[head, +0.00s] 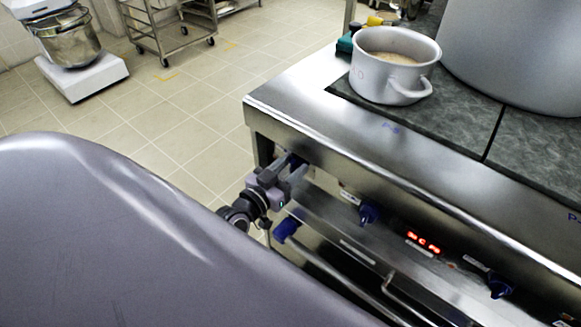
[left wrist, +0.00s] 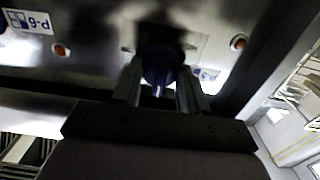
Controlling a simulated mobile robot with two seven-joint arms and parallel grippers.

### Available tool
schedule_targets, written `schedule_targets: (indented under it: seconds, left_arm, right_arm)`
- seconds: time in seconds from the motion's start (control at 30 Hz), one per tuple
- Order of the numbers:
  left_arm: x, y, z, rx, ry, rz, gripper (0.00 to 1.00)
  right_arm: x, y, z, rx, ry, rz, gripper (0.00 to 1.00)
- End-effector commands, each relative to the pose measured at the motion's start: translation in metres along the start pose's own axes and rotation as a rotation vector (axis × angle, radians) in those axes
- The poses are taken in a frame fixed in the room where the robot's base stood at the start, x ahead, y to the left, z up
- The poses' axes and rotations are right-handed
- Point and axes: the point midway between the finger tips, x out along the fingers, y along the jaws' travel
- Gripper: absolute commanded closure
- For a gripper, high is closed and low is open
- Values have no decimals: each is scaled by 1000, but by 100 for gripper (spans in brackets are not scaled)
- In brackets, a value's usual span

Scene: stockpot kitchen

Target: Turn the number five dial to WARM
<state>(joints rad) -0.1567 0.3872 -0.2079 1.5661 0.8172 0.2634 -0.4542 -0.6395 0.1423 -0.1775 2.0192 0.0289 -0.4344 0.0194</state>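A dark blue dial (left wrist: 160,66) sits on the range's front panel, between the two fingers of my left gripper (left wrist: 158,88) in the left wrist view. The fingers stand apart on either side of it, with a gap showing beside its narrow grip. In the head view my left gripper (head: 293,172) is at the panel's left end and mostly hides this dial. The dial's number and pointer setting cannot be read. Two more blue dials (head: 369,213) and (head: 500,287) are farther right along the panel. My right gripper is not in view.
A grey pot (head: 388,83) of brown liquid stands on the cooktop beside a large stockpot (head: 520,50). A red lit display (head: 423,242) is on the panel. A blue-ended rail (head: 287,228) runs below. Open tiled floor lies left of the range.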

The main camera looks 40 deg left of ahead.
Motion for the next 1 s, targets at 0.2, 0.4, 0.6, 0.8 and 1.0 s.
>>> schedule_targets:
  seconds: [0.2,0.4,0.6,0.8,1.0]
  left_arm:
    - [0,0,-1,23,-1,-1,87]
    - [0,0,-2,113,-2,0,87]
    - [0,0,-3,271,-3,-1,87]
    - [-1,0,-2,460,-3,0,87]
    - [0,1,-1,639,-2,1,87]
  right_arm:
    - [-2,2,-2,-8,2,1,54]
    - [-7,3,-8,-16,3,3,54]
    - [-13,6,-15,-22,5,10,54]
    - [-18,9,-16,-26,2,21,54]
    - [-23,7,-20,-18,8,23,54]
